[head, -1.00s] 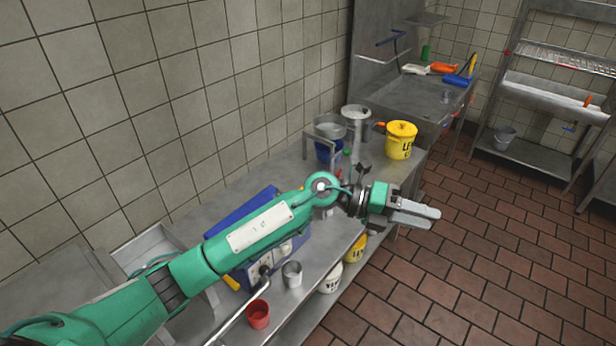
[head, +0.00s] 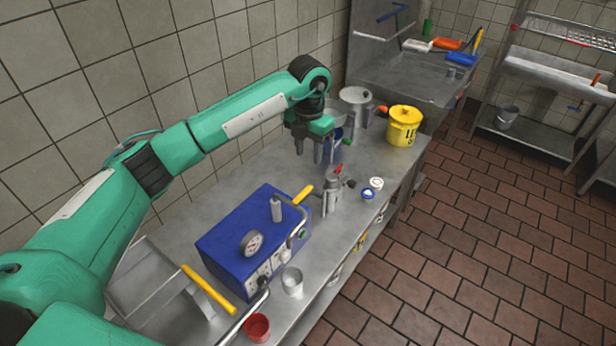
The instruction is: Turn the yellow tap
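My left gripper (head: 309,149) points down above the back half of the steel counter. Its two fingers are apart with nothing seen between them. A blue machine (head: 233,235) with a gauge stands on the counter, nearer to me than the gripper. A short yellow handle (head: 303,196) shows at its far right corner. A longer yellow handle (head: 208,289) slants at its near left side. I cannot tell which of the two is the tap's. The gripper touches neither handle. My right gripper is not in view.
A metal device with a red top (head: 333,195) stands right of the blue machine, with small round containers (head: 369,193) beside it. A metal cup (head: 292,281) and a red cup (head: 257,327) stand near the front edge. A yellow bucket (head: 404,126) is at the far end.

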